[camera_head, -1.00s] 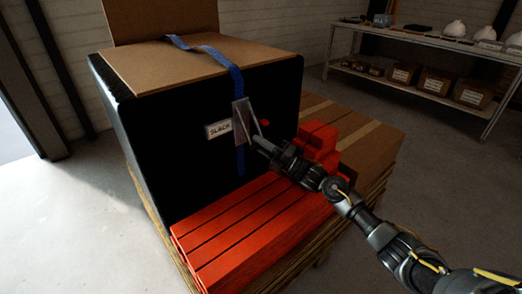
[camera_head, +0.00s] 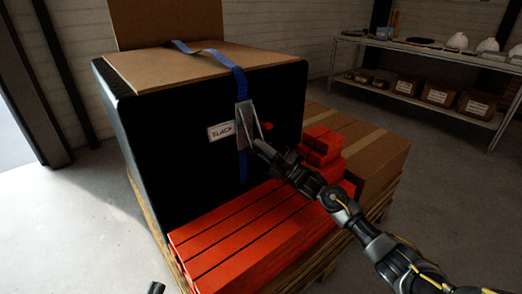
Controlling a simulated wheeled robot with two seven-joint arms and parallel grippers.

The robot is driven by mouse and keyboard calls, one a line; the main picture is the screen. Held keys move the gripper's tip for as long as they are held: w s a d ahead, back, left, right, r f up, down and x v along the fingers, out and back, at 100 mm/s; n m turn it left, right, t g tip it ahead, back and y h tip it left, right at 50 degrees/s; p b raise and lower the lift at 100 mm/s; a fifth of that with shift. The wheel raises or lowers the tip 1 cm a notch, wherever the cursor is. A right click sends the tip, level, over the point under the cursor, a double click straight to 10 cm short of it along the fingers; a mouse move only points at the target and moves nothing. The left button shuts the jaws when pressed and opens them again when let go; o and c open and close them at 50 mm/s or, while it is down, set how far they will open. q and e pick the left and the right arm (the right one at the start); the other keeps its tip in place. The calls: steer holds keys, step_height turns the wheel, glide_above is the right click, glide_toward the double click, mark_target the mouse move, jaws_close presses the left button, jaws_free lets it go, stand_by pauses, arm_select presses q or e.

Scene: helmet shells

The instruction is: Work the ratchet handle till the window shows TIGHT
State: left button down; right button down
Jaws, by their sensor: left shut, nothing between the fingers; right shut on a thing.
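The grey metal ratchet (camera_head: 243,118) sits on the blue strap (camera_head: 241,82) against the front of the large black crate (camera_head: 165,150). The white window label (camera_head: 221,131) beside it reads SLACK. My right gripper (camera_head: 258,143) is shut on the ratchet handle (camera_head: 257,127), at the ratchet's lower right; the fingers are small and dark here, so the exact grip is hard to make out. My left gripper (camera_head: 156,287) shows only as a dark tip at the bottom edge, shut and empty, well away from the ratchet.
Red slatted pieces (camera_head: 250,225) lie in front of the crate, with red blocks (camera_head: 321,142) stacked to the right. Cardboard boxes (camera_head: 375,150) share the wooden pallet. A shelf (camera_head: 420,100) with helmets and boxes stands at the back right. The floor at left is clear.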

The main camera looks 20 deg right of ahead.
steer(key=shift+f, duration=0.1)
steer(key=c, duration=1.3)
jaws_free()
steer(key=v, duration=1)
steer(key=shift+s+d+f, duration=0.1)
steer(key=shift+s+d, duration=0.2)
steer(key=shift+c, duration=0.4)
